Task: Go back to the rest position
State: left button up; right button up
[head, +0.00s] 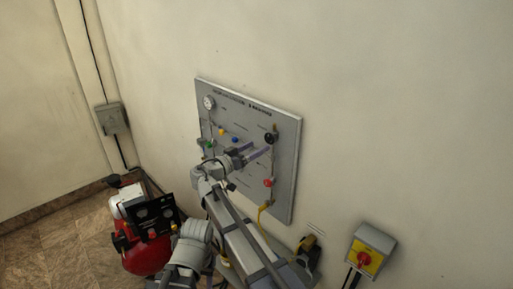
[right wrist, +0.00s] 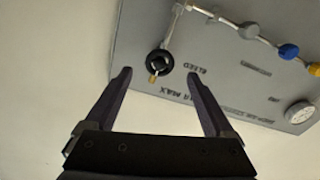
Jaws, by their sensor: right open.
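My right gripper (head: 260,152) is in front of the grey wall panel (head: 234,98), with its two purple fingers apart and nothing between them. In the right wrist view my right gripper (right wrist: 158,76) is open, and the panel (right wrist: 225,70) appears upside down beyond it. A black knob with a brass tip (right wrist: 159,63) shows between the fingertips in that picture, and I see no contact with it. In the head view the black knob (head: 270,137) is at the panel's upper right. My left gripper is not in view.
The panel also carries a gauge (head: 209,102), a green knob (head: 210,144), a blue knob (head: 235,139) and a red knob (head: 268,183). A red compressor (head: 140,257) stands on the floor at lower left. A yellow switch box (head: 368,252) is on the wall at lower right.

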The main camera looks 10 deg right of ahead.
jog(key=s+d+f+n+g+y, duration=0.3)
jog(key=s+d+f+g+y, duration=0.4)
jog(key=s+f, duration=0.6)
jog(key=s+a+f+n+g+y, duration=0.1)
jog(key=s+a+f+n+y, duration=0.2)
jog(key=s+f, duration=0.4)
jog(key=s+a+f+n+g+y, duration=0.1)
jog(key=s+a+f+n+y, duration=0.15)
jog(key=s+y, duration=0.35)
jog(key=s+a+f+n+h+b, duration=0.1)
jog(key=s+a+f+n+b, duration=0.1)
jog(key=a+f+b, duration=0.4)
jog(key=s+a+f+n+g+h+b, duration=0.1)
jog(key=s+a+f+b, duration=0.3)
jog(key=f+b, duration=0.9)
jog(key=shift+a+f+n+b, duration=0.25)
jog(key=shift+a+n+b, duration=0.3)
jog(key=shift+a, duration=0.45)
